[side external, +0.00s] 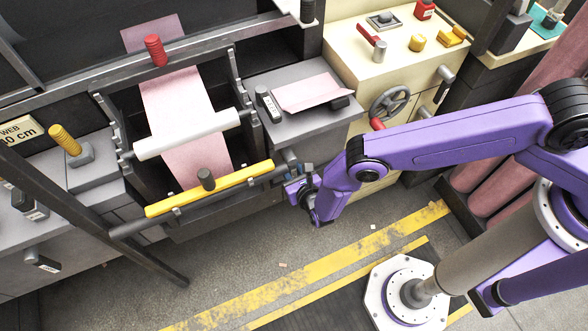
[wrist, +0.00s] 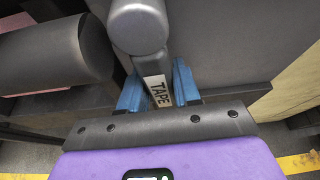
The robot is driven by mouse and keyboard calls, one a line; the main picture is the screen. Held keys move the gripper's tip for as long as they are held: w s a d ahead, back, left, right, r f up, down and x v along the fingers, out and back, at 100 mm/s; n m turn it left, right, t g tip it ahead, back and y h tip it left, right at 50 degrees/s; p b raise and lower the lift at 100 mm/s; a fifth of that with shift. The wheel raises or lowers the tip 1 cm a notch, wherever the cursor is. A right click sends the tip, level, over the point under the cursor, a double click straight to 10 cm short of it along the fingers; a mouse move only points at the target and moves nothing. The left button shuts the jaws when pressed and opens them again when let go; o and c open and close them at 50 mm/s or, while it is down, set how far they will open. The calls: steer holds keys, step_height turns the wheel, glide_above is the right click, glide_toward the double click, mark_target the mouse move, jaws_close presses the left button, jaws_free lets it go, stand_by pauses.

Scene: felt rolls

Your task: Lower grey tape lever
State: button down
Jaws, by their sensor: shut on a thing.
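The grey tape lever (wrist: 140,27) shows in the wrist view with a thick rounded grey knob and a narrower shank marked TAPE. My gripper (wrist: 160,86) has its blue fingers on both sides of the shank, just below the knob, and is shut on it. In the side view my gripper (side external: 297,180) is at the right end of the yellow bar, low on the front of the machine. There the lever is small and partly hidden by my gripper, so its exact angle is hard to tell.
A yellow bar (side external: 225,186) and a white roller (side external: 188,134) with pink felt lie left of my gripper. A handwheel (side external: 390,104) on the cream cabinet is to the right. The floor in front (side external: 250,262) is mostly clear.

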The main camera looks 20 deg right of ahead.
steer(key=shift+a, duration=0.1)
steer(key=c, duration=0.9)
jaws_free()
steer(key=shift+s+r, duration=0.1)
steer(key=shift+s, duration=0.05)
steer(key=v, duration=1.7)
steer(key=shift+s, duration=0.15)
